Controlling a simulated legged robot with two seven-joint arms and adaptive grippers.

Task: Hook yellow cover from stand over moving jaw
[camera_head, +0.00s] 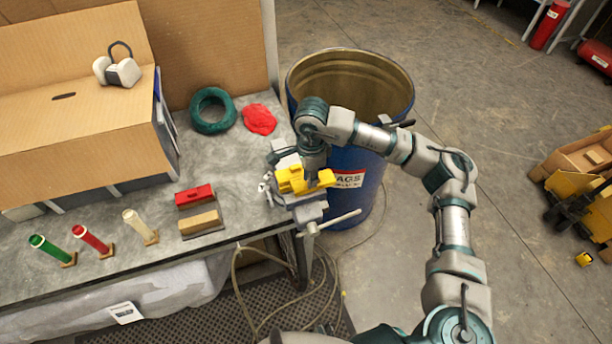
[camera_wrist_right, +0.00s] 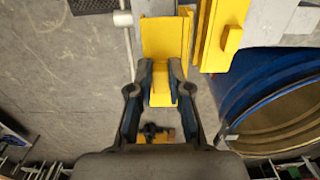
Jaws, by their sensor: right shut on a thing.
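My right gripper (camera_head: 312,176) is above the grey vise (camera_head: 308,212) at the table's right edge, pointing down. In the right wrist view its two fingers (camera_wrist_right: 160,72) are shut on the tab of a yellow cover (camera_wrist_right: 166,38). A second yellow cover (camera_wrist_right: 222,32) lies beside it, close to grey vise metal. In the head view yellow pieces (camera_head: 290,181) show on both sides of the fingertips. The held cover is at the vise jaws; I cannot tell whether it sits fully over the moving jaw. My left gripper is out of view.
A blue drum (camera_head: 354,205) stands just beyond the vise. A red block (camera_head: 195,194), a wooden block (camera_head: 200,223) and green, red and cream sticks on bases stand to the left on the table (camera_head: 150,253). A green ring (camera_head: 212,110) and red cloth (camera_head: 259,119) lie behind.

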